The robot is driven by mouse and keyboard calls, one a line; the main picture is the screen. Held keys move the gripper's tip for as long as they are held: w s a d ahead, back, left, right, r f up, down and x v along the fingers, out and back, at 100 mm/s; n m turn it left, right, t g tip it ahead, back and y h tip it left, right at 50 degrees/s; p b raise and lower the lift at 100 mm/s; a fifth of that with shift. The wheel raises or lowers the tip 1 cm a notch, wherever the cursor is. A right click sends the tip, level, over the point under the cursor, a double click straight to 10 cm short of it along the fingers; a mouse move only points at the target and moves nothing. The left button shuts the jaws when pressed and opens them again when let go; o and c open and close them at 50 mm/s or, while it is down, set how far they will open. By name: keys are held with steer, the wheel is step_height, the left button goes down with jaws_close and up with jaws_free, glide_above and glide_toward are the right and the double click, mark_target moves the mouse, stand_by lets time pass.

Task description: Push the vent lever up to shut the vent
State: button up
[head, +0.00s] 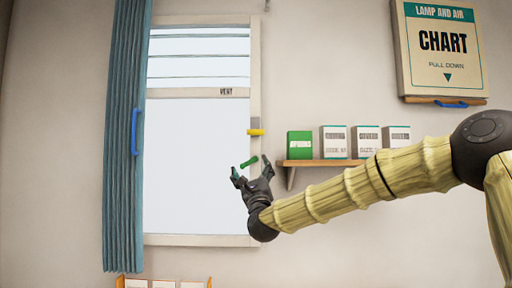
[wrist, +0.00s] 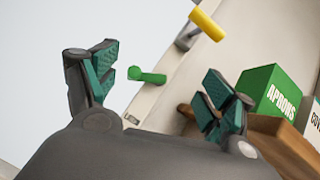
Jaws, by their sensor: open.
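The window vent (head: 198,58) is the slatted upper part of the window, above a rail marked VENT (head: 226,91). A yellow handle (head: 256,132) sticks out from the right window frame; it also shows in the wrist view (wrist: 206,25). A short green lever (head: 249,162) sits lower on the same frame and shows in the wrist view (wrist: 148,77). I cannot tell from a label which is the vent lever. My gripper (head: 251,169) is open and empty, just below the green lever. In the wrist view the green lever appears between the spread fingers, with no clear contact.
A wooden shelf (head: 290,163) with a green APRONS box (wrist: 272,88) and several white boxes stands close right of my gripper. A blue curtain (head: 122,200) with a blue handle hangs left. A chart (head: 440,45) hangs upper right. The wall below the shelf is clear.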

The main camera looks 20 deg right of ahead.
mark_target(258, 134)
steer(key=w+d+r+m+p, duration=0.1)
steer(key=r, duration=0.3)
steer(key=d+r+m+h+p, duration=0.1)
steer(key=r, duration=0.3)
steer(key=w+d+r+m+t+h+p, duration=0.1)
steer(key=r, duration=0.3)
steer(key=shift+w, duration=0.35)
steer(key=shift+w+r, duration=0.4)
steer(key=shift+w, duration=0.1)
steer(key=c, duration=1.3)
